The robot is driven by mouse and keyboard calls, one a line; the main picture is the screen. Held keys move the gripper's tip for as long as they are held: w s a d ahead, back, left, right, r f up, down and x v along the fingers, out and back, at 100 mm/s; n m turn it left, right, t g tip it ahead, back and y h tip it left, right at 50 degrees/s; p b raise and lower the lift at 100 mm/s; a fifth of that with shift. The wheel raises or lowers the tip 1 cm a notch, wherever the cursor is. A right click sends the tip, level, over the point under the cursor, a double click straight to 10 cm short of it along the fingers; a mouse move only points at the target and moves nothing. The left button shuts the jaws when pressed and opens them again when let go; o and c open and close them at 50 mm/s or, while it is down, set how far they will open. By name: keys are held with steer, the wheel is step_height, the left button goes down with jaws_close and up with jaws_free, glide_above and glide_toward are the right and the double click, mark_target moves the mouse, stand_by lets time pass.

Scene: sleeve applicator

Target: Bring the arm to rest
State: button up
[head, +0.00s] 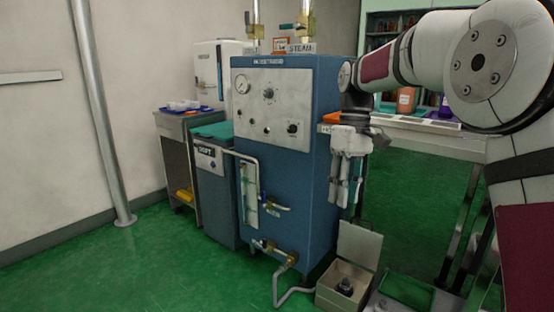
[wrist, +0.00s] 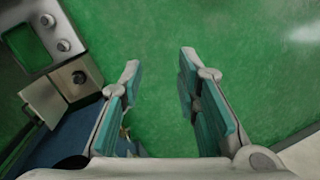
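My arm reaches in from the right in the head view, with its wrist bent so that my gripper (head: 347,195) hangs pointing down beside the right side of the blue steam cabinet (head: 270,150). In the wrist view my gripper (wrist: 158,80) shows two teal-padded fingers spread well apart. Nothing is between them, only green floor (wrist: 158,30) far below. The gripper is above the floor and holds nothing. In the head view I cannot tell whether it is clear of the cabinet's side.
An open cream box (head: 342,285) with a dark item inside stands at the cabinet's foot; it also shows in the wrist view (wrist: 75,80). A metal-framed table (head: 430,140) stands behind my arm. Pipes and valves (head: 265,205) stick out of the cabinet's front.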

steer(key=s+d+r+m+t, duration=0.1)
steer(key=s+r+m, duration=0.15)
steer(key=s, duration=0.75)
steer(key=s+d+r+m, duration=0.1)
steer(key=s+r, duration=0.2)
steer(key=s, duration=0.7)
steer(key=s+d+f+m+t, duration=0.15)
steer(key=s+f, duration=0.35)
steer(key=s, duration=0.5)
steer(key=s+d+f+m, duration=0.15)
steer(key=s+f, duration=0.35)
steer(key=s, duration=0.5)
step_height(320, 180, up, 39)
steer(key=t+p, duration=0.4)
steer(key=p, duration=3.2)
steer(key=shift+a+f+h, duration=0.15)
steer(key=shift+a+h, duration=0.15)
steer(key=shift+h, duration=0.1)
